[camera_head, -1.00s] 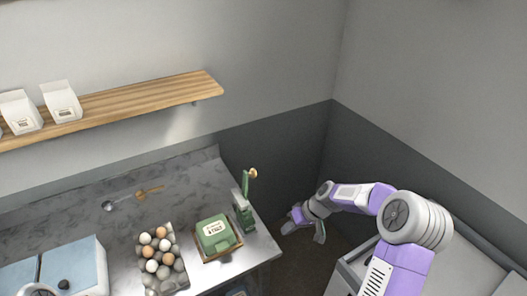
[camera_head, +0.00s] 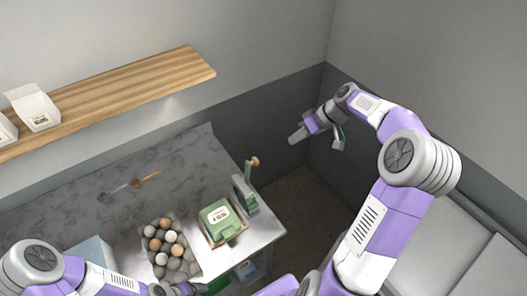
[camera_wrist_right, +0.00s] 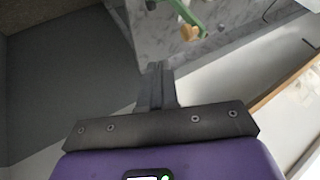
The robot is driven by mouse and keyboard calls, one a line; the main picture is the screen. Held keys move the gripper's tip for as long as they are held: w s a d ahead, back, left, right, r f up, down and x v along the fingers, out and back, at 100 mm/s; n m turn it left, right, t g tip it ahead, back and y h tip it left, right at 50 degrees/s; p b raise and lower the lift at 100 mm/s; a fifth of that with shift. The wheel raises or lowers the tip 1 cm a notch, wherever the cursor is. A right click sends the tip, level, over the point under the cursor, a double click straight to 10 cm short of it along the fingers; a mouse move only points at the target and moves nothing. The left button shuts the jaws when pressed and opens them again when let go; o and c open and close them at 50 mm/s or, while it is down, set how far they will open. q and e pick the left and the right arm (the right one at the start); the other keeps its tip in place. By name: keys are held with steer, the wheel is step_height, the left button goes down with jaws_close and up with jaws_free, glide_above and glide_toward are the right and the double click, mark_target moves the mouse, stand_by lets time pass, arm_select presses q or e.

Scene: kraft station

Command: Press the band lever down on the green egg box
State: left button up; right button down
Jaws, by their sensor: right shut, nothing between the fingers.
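The green egg box (camera_head: 213,215) with a white label sits closed in a wooden tray on the counter. Just right of it stands a green press (camera_head: 245,193); its lever rises upright to a wooden knob (camera_head: 254,161). The knob (camera_wrist_right: 190,33) and the green lever arm (camera_wrist_right: 186,12) also show at the top of the right wrist view. My right gripper (camera_head: 294,137) is shut and empty, above and right of the knob and apart from it; its fingers show in the wrist view (camera_wrist_right: 157,83). My left gripper (camera_head: 184,289) is partly cut off at the bottom edge; its jaws are unclear.
A grey carton of brown and white eggs (camera_head: 168,250) stands left of the egg box. A brush-like tool (camera_head: 145,180) lies at the back of the counter (camera_head: 85,225). A wooden shelf (camera_head: 150,84) with white packs hangs above. Open space lies right of the counter.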

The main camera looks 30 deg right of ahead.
steer(key=w+a+f+b, duration=0.1)
steer(key=w+a+f, duration=0.3)
steer(key=a+f, duration=0.3)
steer(key=shift+a+f+b, duration=0.4)
steer(key=shift+a, duration=0.65)
